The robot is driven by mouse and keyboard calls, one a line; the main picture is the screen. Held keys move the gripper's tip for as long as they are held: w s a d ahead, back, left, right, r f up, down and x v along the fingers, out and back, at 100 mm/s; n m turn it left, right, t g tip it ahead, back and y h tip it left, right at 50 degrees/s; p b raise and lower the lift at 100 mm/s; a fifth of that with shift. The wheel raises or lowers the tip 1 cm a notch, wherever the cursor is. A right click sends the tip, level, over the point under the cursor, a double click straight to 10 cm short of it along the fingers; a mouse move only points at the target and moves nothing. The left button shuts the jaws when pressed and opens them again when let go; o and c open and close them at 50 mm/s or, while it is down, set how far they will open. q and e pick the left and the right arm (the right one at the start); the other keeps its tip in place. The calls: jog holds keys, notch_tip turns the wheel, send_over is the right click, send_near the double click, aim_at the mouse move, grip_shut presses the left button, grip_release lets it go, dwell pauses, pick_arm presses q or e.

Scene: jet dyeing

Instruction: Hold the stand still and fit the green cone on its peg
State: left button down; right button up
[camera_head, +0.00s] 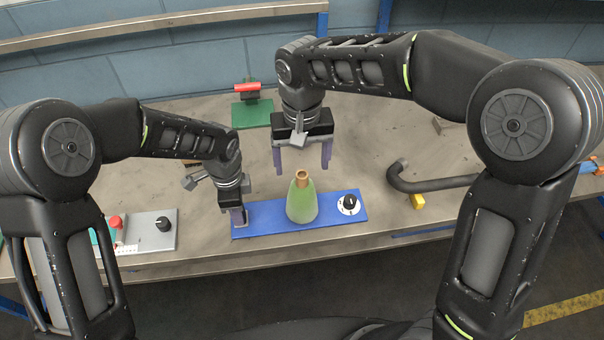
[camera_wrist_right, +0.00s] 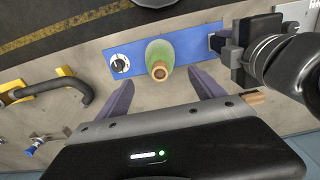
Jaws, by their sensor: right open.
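The green cone (camera_head: 302,201) with a brown top stands upright over the middle of the blue stand (camera_head: 265,215). The stand's peg is not visible. My right gripper (camera_head: 301,170) is open and empty behind the cone, with its fingers spread. In the right wrist view the cone (camera_wrist_right: 159,58) lies beyond and between the fingertips (camera_wrist_right: 165,82), apart from both. My left gripper (camera_head: 238,222) points down at the stand's left end; its fingers are at the stand, but I cannot tell whether they are closed on it.
A dial (camera_head: 348,204) is at the stand's right end. A dark bent pipe (camera_head: 430,184) and yellow block (camera_head: 417,201) lie to the right. A grey control plate (camera_head: 150,232) is at the left. A green fixture (camera_head: 251,112) stands behind. The table's front edge runs close to the stand.

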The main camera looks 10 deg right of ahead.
jog(key=shift+r, duration=1.9)
